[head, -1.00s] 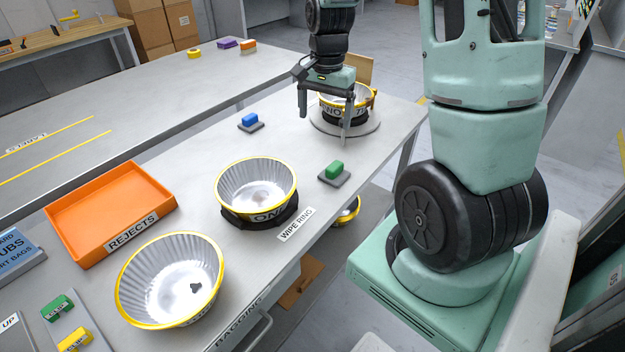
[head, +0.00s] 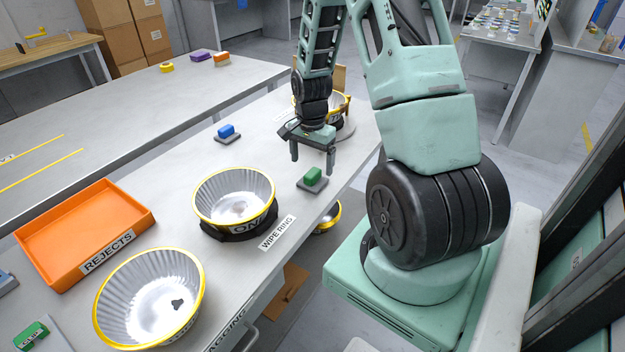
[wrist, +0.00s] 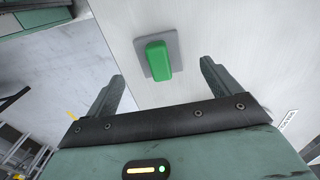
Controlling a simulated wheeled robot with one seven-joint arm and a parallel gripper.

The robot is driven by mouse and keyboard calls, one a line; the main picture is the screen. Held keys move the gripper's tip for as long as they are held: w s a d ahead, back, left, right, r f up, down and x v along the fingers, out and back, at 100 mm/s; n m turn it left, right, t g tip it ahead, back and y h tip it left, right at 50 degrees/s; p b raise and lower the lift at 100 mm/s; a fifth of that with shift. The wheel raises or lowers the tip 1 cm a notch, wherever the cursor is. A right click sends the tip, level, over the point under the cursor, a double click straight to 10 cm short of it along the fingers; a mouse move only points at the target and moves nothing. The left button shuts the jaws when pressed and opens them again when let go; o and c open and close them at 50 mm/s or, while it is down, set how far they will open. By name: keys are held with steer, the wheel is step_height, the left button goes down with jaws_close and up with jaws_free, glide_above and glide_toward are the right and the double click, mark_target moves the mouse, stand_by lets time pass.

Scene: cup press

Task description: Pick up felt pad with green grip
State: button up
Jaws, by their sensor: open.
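The felt pad with the green grip (head: 313,176) lies flat on the table, a grey square with a green block on top. In the wrist view the same pad (wrist: 158,58) sits ahead of the fingertips and roughly between them. My gripper (head: 312,166) is open and empty, above and just behind the pad in the head view. Its two fingers (wrist: 162,82) stand apart on either side in the wrist view, with no contact seen.
A fluted bowl with a yellow rim (head: 234,172) stands on a black ring left of the pad. A blue-grip pad (head: 227,131) lies further back. Another bowl (head: 188,254) and an orange rejects tray (head: 141,214) are at left. The table's front edge is close to the pad.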

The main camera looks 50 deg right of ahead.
mark_target(313, 172)
step_height(313, 172, down, 5)
steer(key=shift+d+f, duration=0.1)
steer(key=shift+d, duration=0.05)
steer(key=c, duration=1.1)
steer(key=shift+c, duration=0.2)
step_height(313, 172, up, 10)
steer(key=shift+r, duration=0.1)
